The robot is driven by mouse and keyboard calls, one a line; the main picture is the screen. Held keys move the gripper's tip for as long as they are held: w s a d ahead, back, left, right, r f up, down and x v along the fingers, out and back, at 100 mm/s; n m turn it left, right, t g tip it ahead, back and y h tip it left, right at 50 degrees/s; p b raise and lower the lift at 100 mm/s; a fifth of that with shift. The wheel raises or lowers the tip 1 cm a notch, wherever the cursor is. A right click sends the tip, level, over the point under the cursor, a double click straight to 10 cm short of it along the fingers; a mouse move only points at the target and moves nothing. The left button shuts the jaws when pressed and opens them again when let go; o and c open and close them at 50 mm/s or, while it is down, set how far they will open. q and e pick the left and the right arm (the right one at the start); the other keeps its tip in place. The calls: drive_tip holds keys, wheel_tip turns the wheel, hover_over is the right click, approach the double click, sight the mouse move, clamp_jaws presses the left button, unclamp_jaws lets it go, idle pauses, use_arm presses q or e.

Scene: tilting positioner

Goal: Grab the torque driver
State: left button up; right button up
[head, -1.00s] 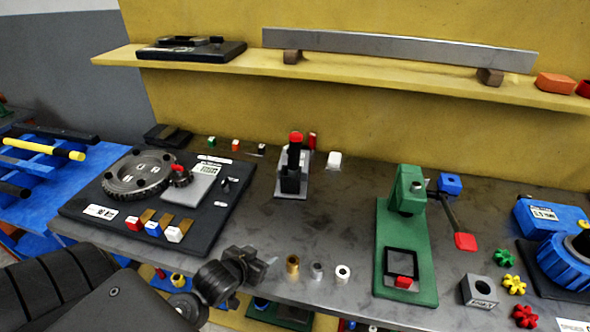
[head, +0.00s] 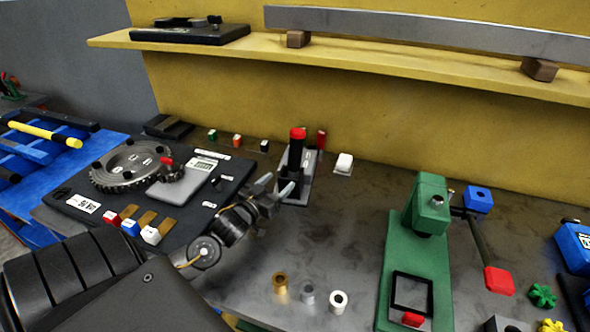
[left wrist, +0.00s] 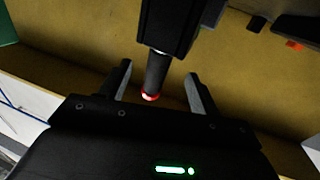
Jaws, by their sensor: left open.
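The torque driver, as I take it, is the dark upright tool with a red top (head: 298,134), standing in a black holder on a grey base plate (head: 306,194) near the back of the bench. In the left wrist view, a dark shaft with a red end (left wrist: 156,75) projects from a black block. My left gripper (head: 276,185) is open and empty, just in front and to the left of the holder. In the left wrist view, the shaft's red end lies between the two fingers (left wrist: 158,85) in the picture; whether it is at their depth I cannot tell.
A black board with a gear (head: 132,165) lies left of my gripper. A green press (head: 420,265) with a red-ended lever stands right. Brass, grey and white bushings (head: 307,292) stand in front. A yellow shelf (head: 380,68) overhangs the back. The bench between holder and press is mostly clear.

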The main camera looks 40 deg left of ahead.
sight(290, 169)
use_arm(q)
drive_tip(key=w, duration=0.4)
drive_tip(key=shift+a, duration=0.15)
drive_tip(key=shift+w+a+r+p, duration=0.15)
drive_tip(key=shift+w+p, duration=0.15)
drive_tip(key=shift+p, duration=0.15)
drive_tip(key=w, duration=0.1)
drive_tip(key=w+p, duration=0.1)
drive_tip(key=w, duration=0.1)
drive_tip(key=shift+w+a+r, duration=0.1)
drive_tip(key=shift+w+a, duration=0.15)
drive_tip(key=shift+w, duration=0.1)
drive_tip(key=shift+w+p, duration=0.35)
drive_tip(key=shift+w, duration=0.1)
drive_tip(key=c, duration=1.4)
clamp_jaws()
use_arm(e)
drive_tip(key=r, duration=0.3)
drive_tip(key=shift+w, duration=0.35)
